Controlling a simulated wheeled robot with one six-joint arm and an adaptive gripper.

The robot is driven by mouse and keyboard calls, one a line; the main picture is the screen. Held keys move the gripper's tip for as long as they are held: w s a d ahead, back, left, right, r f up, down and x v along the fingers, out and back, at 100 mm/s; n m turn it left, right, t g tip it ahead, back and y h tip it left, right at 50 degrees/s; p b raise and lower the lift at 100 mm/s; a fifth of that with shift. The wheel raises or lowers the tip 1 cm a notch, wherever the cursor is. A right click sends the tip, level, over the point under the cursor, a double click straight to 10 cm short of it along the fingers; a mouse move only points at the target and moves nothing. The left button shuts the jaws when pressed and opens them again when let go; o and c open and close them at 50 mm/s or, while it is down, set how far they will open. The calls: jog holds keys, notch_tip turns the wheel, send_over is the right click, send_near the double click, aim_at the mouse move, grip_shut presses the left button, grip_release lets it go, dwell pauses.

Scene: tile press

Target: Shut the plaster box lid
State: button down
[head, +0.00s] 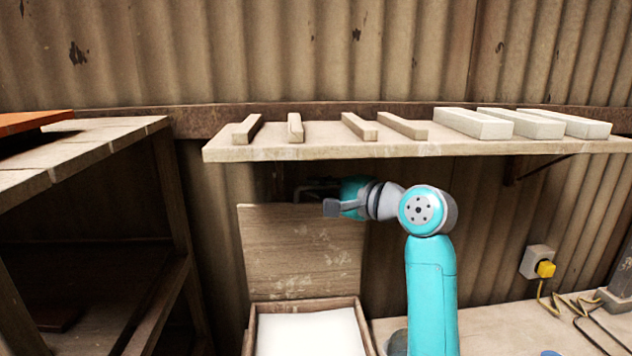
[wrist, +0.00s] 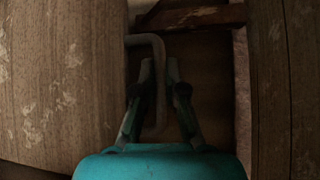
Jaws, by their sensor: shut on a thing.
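The plaster box (head: 252,332) stands low at the centre, holding white plaster (head: 308,334). Its wooden lid (head: 302,252), smeared with white, stands up nearly vertical at the back of the box, so the box is open. My gripper (head: 316,190) is at the lid's top edge, just under the shelf, partly hidden in the head view. In the wrist view my gripper (wrist: 159,70) has its two fingers closed about a grey bent-rod handle (wrist: 146,40) beside a white-marked wooden panel, which looks like the lid.
A shelf (head: 300,152) with several pale bars is close above my gripper. A wooden rack (head: 165,200) stands at the left. A bench (head: 490,325) lies to the right with a cable, and a socket with a yellow plug (head: 545,268) is on the corrugated wall.

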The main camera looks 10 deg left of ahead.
jog(key=s+d+f+n+y, duration=0.2)
jog(key=s+f, duration=0.1)
jog(key=s, duration=0.3)
jog(key=s+d+f+n+t+y, duration=0.1)
jog(key=s+d+f+n+y, duration=0.15)
jog(key=s, duration=0.45)
jog(key=s+d+f+n+y, duration=0.1)
jog(key=s+f+n+y, duration=0.1)
jog(key=s+f+n, duration=0.3)
jog(key=s+d+f+m, duration=0.1)
jog(key=s+f, duration=0.3)
jog(key=f, duration=0.3)
jog(key=s+d+f+m, duration=0.1)
jog(key=s+f, duration=0.4)
jog(key=f, duration=0.3)
jog(key=shift+d, duration=0.15)
jog(key=c, duration=1.5)
grip_release()
